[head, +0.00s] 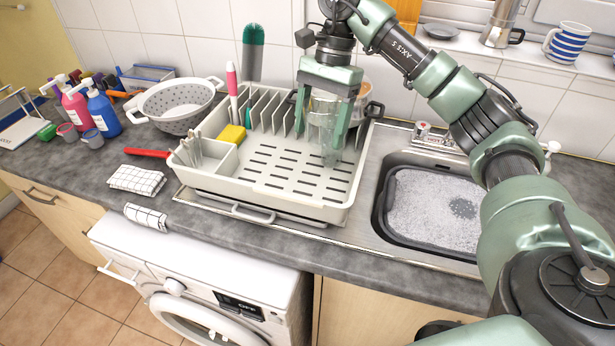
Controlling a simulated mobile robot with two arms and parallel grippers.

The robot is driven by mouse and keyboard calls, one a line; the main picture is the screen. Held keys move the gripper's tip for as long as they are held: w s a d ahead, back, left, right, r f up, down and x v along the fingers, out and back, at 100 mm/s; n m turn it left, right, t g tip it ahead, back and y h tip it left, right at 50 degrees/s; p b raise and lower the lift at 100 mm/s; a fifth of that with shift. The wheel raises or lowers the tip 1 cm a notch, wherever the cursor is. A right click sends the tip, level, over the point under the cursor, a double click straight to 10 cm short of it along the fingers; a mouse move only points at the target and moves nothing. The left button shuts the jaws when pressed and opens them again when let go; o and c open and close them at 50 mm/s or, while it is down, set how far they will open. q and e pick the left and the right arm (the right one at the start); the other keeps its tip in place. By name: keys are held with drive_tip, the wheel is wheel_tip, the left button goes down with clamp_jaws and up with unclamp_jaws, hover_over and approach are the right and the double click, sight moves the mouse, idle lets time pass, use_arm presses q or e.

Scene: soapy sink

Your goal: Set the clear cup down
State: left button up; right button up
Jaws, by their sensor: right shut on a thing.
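The clear cup (326,130) is a transparent, tall vessel between the fingers of my right gripper (331,143), over the back right part of the white dish rack (285,192). The gripper points down and is shut on the cup. The cup looks roughly upright. Its see-through wall makes its lower edge hard to make out, so I cannot tell whether it touches the rack floor. My left gripper is not in view.
The rack holds upright dividers, a yellow sponge (232,135) and a cutlery compartment (205,155). The soapy sink (432,210) lies to the right. A colander (178,103), spray bottles (101,110) and a folded cloth (136,179) stand left. The rack's front floor is clear.

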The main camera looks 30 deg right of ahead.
wheel_tip(320, 180, down, 5)
drive_tip(key=p, duration=0.2)
hover_over(318, 196)
wheel_tip(318, 196, down, 8)
drive_tip(key=shift+a+r, duration=0.1)
drive_tip(key=shift+r, duration=0.05)
wheel_tip(318, 196, down, 4)
drive_tip(key=shift+r+p, duration=0.25)
drive_tip(key=shift+p, duration=0.1)
drive_tip(key=shift+f, duration=0.25)
drive_tip(key=shift+f+b, duration=0.2)
drive_tip(key=shift+b, duration=0.15)
drive_tip(key=o, duration=1.5)
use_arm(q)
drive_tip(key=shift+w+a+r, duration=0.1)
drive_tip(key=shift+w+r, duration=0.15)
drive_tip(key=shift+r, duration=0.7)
use_arm(e)
drive_tip(key=shift+o, duration=0.2)
drive_tip(key=shift+r, duration=0.1)
